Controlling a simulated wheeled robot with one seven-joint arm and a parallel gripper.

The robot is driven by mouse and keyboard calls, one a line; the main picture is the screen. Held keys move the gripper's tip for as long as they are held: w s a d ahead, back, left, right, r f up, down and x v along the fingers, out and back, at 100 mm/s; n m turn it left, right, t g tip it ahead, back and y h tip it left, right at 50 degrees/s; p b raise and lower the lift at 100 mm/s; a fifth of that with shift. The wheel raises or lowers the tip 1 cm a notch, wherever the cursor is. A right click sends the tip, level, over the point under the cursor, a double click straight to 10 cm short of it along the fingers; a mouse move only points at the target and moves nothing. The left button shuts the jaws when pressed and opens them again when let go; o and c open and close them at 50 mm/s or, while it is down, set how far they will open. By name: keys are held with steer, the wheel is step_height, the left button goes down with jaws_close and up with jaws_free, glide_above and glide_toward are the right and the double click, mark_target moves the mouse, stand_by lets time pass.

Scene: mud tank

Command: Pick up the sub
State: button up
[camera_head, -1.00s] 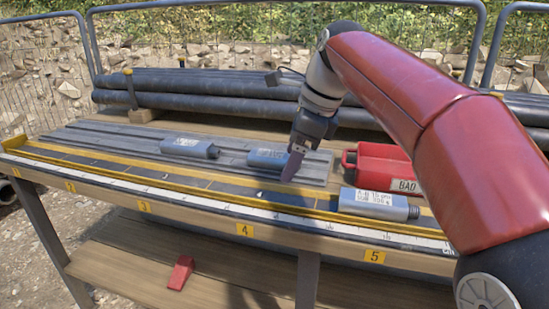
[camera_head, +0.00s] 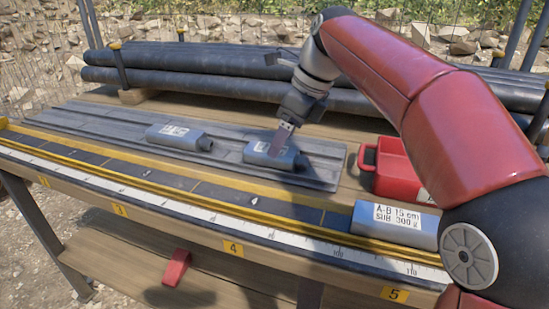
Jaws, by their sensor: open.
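Three blue-grey subs with white labels and narrower ends are in the head view. One sub (camera_head: 258,157) lies on the grey ridged mat, directly under my gripper (camera_head: 280,140). Another sub (camera_head: 172,136) lies on the mat to its left. The third sub (camera_head: 385,224), labelled "A-B 15 cm SUB 300 g", lies at the front right on the measuring rail, partly hidden by my arm. My gripper is open and points down, its fingers over the middle sub's body. I cannot tell whether they touch it or straddle it.
A red bin (camera_head: 395,167) marked with a label stands right of the mat (camera_head: 100,120), partly behind my arm. A white scale (camera_head: 180,206) with yellow number tags runs along the bench front. Dark pipes (camera_head: 190,78) lie behind. A red wedge (camera_head: 176,268) is on the lower shelf.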

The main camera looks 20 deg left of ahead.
steer(key=x, duration=0.3)
steer(key=shift+s+a+f, duration=0.15)
steer(key=shift+a, duration=0.1)
steer(key=c, duration=1.5)
